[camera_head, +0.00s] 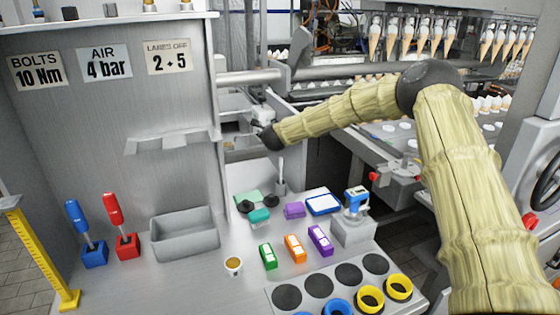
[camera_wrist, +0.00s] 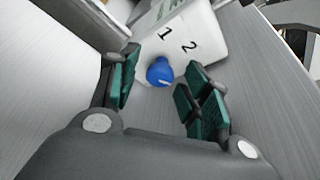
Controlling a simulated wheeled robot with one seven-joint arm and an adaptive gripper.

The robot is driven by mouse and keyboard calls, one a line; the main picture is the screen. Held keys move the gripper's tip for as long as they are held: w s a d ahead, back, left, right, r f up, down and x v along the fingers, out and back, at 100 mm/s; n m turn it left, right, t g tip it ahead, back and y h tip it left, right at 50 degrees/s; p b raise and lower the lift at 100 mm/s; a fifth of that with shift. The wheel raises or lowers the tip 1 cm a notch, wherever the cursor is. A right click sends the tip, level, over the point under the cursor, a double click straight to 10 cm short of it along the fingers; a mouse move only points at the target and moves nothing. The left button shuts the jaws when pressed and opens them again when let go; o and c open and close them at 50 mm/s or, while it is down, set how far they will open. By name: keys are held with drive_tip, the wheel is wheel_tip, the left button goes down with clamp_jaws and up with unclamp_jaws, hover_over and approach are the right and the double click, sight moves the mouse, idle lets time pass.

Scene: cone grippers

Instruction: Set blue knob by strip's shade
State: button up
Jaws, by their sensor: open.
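A blue knob (camera_wrist: 159,72) sits on a white panel (camera_wrist: 205,28) marked 1 and 2 in the wrist view. A small pale mark shows on the knob. My gripper (camera_wrist: 160,88) is open, with its teal finger pads on either side of the knob; I cannot tell whether they touch it. A pale piece with greenish markings (camera_wrist: 172,8) is cut off at the top edge; I cannot tell if it is the strip. In the head view my gripper (camera_head: 262,126) is at the machine beyond the bench, and the knob cannot be made out there.
The bench holds a grey bin (camera_head: 185,236), colored blocks such as the orange one (camera_head: 295,248), a small cup (camera_head: 233,266) and yellow rings (camera_head: 370,299). A grey wall with signs (camera_head: 105,62) stands left of my gripper. Machine rails (camera_head: 250,78) are close by.

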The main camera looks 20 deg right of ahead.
drive_tip(key=shift+a+r+n+t+h+p, duration=0.15)
drive_tip(key=shift+n+t+h+p, duration=0.35)
drive_tip(key=shift+n+p, duration=1.5)
